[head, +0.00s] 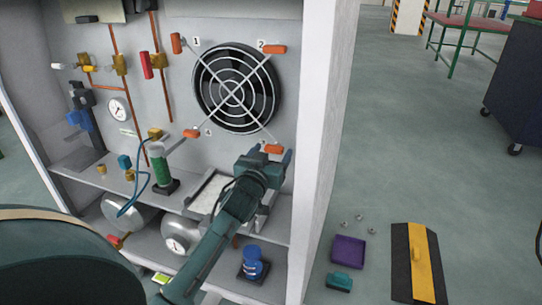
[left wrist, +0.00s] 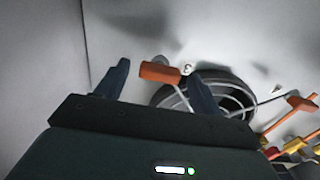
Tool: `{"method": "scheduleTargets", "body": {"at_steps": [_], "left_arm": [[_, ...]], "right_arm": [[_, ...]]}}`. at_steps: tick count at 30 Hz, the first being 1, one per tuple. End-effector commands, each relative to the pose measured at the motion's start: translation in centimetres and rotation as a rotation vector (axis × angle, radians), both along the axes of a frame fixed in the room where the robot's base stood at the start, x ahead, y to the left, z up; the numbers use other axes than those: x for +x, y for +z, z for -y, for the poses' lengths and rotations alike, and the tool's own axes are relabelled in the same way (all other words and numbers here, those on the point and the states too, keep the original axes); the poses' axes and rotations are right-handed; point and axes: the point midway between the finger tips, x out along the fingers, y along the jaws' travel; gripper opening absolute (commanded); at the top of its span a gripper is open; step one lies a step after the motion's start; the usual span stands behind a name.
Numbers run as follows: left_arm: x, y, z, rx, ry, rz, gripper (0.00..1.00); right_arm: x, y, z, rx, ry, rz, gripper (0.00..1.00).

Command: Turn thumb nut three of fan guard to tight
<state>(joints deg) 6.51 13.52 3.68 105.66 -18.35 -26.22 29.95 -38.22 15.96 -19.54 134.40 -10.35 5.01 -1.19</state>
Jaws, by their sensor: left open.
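The round fan guard (head: 235,88) is on the panel, with an orange thumb nut at each corner. Thumb nut three (head: 272,148) is at its lower right. My left gripper (head: 271,154) is at this nut, fingers pointing to the panel. In the left wrist view my left gripper (left wrist: 156,70) is open, and nut three (left wrist: 160,72) shows between the fingertips, its handle lying nearly level. I cannot tell whether a finger touches it. Nut one (head: 176,43), nut two (head: 274,49) and nut four (head: 191,133) stand apart from the gripper. My right gripper is not in view.
The cabinet's white side wall (head: 318,130) stands close right of the gripper. A white tray (head: 206,196) and a green cylinder (head: 160,166) are on the shelf to the left. A purple tray (head: 348,251) and a black-yellow ramp (head: 417,262) lie on the floor.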

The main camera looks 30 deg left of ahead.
Motion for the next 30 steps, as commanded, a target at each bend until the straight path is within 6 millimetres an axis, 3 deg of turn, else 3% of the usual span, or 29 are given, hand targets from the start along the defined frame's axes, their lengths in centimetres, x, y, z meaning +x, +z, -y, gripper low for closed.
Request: {"method": "scheduleTargets", "body": {"at_steps": [5, 21, 30], "left_arm": [[-0.01, 0.01, 0.01, 0.0, 0.0, 0.0, 0.67], [-0.04, -0.01, 0.02, 0.0, 0.0, 0.0, 0.23], [-0.04, 0.1, 0.02, 0.035, 0.0, -0.01, 0.23]], "right_arm": [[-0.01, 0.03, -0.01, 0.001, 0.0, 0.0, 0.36], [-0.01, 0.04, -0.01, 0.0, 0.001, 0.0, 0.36], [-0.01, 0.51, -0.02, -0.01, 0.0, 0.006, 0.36]]}}
